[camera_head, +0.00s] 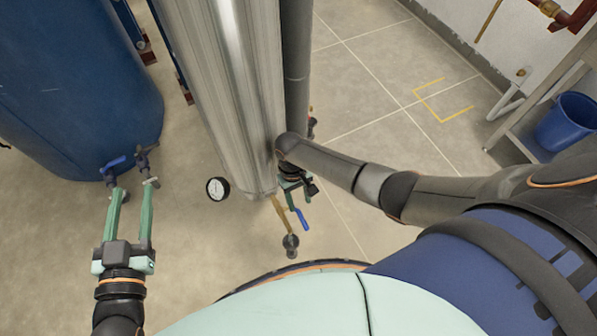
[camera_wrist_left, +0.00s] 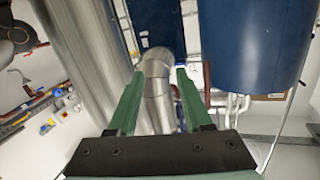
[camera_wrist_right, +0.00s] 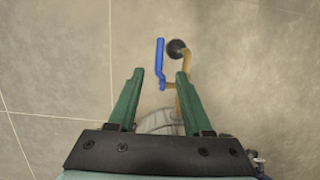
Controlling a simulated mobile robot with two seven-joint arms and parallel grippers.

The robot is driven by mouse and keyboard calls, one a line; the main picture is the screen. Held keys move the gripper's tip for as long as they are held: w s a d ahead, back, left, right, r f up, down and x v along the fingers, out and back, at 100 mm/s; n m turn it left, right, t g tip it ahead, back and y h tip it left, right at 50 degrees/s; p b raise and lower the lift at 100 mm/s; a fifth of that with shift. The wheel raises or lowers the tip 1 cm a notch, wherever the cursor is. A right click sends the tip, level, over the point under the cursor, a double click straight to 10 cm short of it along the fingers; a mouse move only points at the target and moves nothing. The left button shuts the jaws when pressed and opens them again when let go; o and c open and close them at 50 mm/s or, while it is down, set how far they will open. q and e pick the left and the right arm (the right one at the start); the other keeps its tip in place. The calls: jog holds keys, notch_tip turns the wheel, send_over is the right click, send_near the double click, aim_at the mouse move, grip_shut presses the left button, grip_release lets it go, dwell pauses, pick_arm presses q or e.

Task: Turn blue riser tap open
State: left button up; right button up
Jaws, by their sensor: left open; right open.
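A blue lever handle (camera_head: 302,218) sits on brass pipework by the foot of the silver column, and it also shows in the right wrist view (camera_wrist_right: 160,58). My right gripper (camera_head: 297,188) is open and points down beside the column. In the right wrist view its fingers (camera_wrist_right: 159,73) stand either side of the lever's lower part, with no clear contact. A second blue lever (camera_head: 115,162) is on the blue tank's lower side. My left gripper (camera_head: 133,188) is open, its fingertips close to the tank's fittings. I cannot tell which lever is the riser tap.
The silver column (camera_head: 225,80) stands between my arms. A blue tank (camera_head: 75,80) fills the left. A round gauge (camera_head: 217,188) is near the column's foot. A blue bucket (camera_head: 568,122) sits on a shelf at right. The tiled floor (camera_head: 385,90) right of the column is clear.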

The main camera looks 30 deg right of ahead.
pick_arm(q)
jog(key=shift+s+f+n+g+y, duration=0.2)
jog(key=shift+f+g, duration=0.3)
jog(key=shift+f, duration=0.65)
jog(key=shift+s+f+n+g+y, duration=0.1)
jog(key=shift+s+f+g, duration=0.3)
jog(key=shift+f, duration=0.7)
jog(key=shift+w, duration=0.1)
